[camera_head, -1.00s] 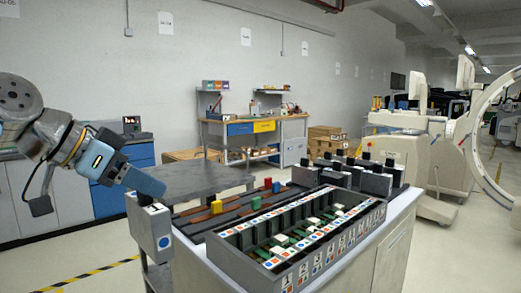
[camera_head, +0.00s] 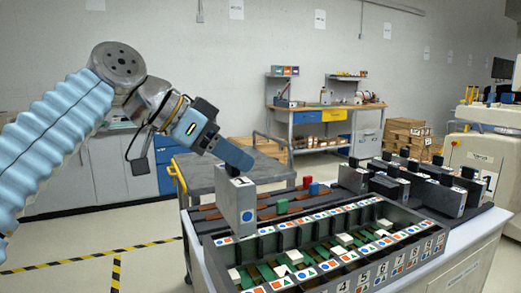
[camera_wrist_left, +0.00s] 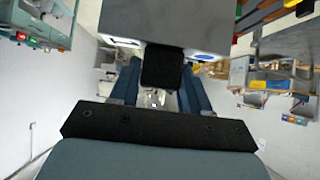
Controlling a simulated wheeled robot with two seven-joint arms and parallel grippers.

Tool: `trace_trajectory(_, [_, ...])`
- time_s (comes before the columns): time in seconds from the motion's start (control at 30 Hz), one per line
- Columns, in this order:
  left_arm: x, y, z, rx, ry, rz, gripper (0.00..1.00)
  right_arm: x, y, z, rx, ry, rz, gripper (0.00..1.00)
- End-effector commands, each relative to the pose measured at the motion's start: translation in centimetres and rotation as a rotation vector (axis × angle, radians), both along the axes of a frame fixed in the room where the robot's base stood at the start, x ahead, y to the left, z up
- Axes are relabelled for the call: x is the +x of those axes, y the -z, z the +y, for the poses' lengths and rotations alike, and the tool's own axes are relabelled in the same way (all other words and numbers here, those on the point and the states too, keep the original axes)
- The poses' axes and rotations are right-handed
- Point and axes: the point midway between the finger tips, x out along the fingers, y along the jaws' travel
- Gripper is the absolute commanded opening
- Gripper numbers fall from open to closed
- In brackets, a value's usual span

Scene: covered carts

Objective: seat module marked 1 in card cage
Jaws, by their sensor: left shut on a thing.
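My left gripper (camera_head: 238,163) is shut on the black handle of a grey module (camera_head: 236,207). The module hangs upright, with a mark on its top that looks like a 1 and a blue circle on its front. In the left wrist view the module (camera_wrist_left: 185,22) and its black handle (camera_wrist_left: 162,70) sit between the blue fingers. The card cage (camera_head: 400,272) stands on the cart to the right and below, with numbered slots and rows of coloured symbols. The module appears above or just beyond the cage's left end; the exact gap cannot be told. My right gripper is not in view.
Several other grey modules with black handles (camera_head: 440,195) stand behind the cage at the right. Small red, blue and green blocks (camera_head: 281,206) sit on the strips behind the cage. A grey cart (camera_head: 205,172) stands behind.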

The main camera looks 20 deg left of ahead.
Motion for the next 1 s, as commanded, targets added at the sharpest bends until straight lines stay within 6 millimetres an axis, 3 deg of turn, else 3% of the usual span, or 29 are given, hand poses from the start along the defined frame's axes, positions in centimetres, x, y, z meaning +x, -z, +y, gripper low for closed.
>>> trace_trajectory(0.53, [-0.2, -0.1, 0.1, -0.003, 0.003, -0.004, 0.00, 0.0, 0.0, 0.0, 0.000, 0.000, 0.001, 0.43])
trace_trajectory(1.0, [-0.1, 3.1, 0.1, -0.002, 0.003, -0.003, 0.00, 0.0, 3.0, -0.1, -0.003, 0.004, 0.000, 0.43])
